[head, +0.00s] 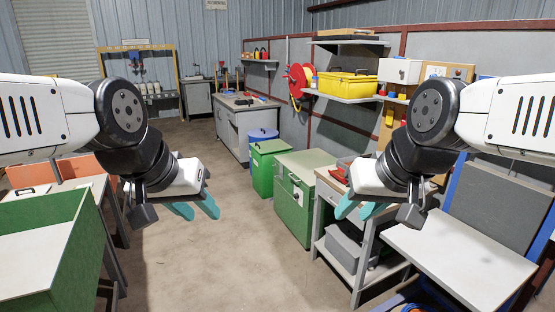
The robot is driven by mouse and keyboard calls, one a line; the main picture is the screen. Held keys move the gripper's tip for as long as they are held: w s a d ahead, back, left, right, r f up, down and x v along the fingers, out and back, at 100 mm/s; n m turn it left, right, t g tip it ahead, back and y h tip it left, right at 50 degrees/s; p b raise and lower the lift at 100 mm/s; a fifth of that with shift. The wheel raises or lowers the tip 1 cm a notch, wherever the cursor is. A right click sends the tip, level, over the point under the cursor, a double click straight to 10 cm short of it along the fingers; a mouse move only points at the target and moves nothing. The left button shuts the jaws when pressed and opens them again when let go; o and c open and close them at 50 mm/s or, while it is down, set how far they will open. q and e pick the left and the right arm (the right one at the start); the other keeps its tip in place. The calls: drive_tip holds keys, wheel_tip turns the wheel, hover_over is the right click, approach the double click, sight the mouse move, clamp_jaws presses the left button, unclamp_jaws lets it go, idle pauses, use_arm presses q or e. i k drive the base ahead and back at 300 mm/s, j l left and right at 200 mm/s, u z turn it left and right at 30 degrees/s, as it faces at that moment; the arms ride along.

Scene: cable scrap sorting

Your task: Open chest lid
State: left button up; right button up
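A large green chest (294,205) stands on the floor right of centre, beyond my grippers. Its flat pale-green lid (304,162) looks shut, and small fittings show on its front. A smaller green box (262,172) with a closed top stands just behind it to the left. My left gripper (195,209) hangs in the air left of the chest, its teal fingers apart and nothing between them. My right gripper (359,210) hangs in the air to the right of the chest, in front of a workbench, its teal fingers apart and empty. Neither gripper touches the chest.
A grey workbench (335,258) with a lower shelf stands right of the chest. A white-topped table (460,255) is at the near right. The floor (215,265) between is clear.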

sight(301, 165)
drive_tip(key=i+j+u, duration=0.25)
drive_tip(key=i, duration=0.65)
drive_tip(key=i+u, duration=0.25)
drive_tip(key=i, duration=0.7)
drive_tip(key=i+j+z, duration=0.1)
drive_tip(key=i+z, duration=0.3)
drive_tip(key=i+j+z, duration=0.25)
drive_tip(key=i+z, duration=0.15)
drive_tip(key=i+j+z, duration=1.1)
drive_tip(key=j+z, duration=0.15)
drive_tip(key=j, duration=0.25)
